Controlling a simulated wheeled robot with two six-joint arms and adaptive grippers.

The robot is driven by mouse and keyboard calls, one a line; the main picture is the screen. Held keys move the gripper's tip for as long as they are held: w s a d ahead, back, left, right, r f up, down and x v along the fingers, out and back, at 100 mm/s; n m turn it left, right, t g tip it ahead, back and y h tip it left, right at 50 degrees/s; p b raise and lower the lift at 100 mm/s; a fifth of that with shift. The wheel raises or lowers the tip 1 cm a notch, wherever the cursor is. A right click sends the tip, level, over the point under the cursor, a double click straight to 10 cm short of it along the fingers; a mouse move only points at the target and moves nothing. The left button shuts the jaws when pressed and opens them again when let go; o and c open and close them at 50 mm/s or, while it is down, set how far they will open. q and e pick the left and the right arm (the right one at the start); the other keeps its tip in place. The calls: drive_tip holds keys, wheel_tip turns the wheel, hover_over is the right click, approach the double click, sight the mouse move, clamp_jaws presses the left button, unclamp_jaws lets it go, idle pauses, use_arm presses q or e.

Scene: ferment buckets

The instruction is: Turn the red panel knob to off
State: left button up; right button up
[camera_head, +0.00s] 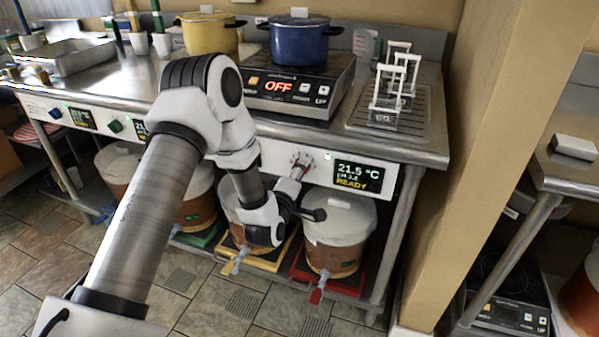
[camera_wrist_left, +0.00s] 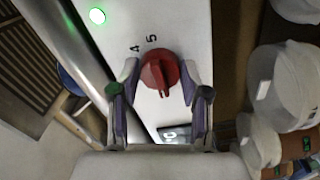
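The red knob (camera_wrist_left: 160,72) sits on the white front panel (camera_wrist_left: 228,45) under the counter. In the wrist view the printed figures 4 and 5 show beside it; the other marks are hidden, and I cannot tell its exact setting. My left gripper (camera_head: 301,162) is at the panel, just left of the display. In the wrist view its two fingers (camera_wrist_left: 160,72) stand on either side of the knob, spread, with small gaps seeming to remain. My right gripper is in neither view.
The panel display (camera_head: 358,176) reads 21.5 °C and READY. White-lidded buckets (camera_head: 338,222) stand below, close to my left wrist. A wall (camera_head: 480,130) rises at right.

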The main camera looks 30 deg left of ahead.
use_arm(q)
drive_tip(key=shift+o, duration=1.1)
drive_tip(key=v, duration=1.2)
drive_tip(key=shift+a, duration=0.1)
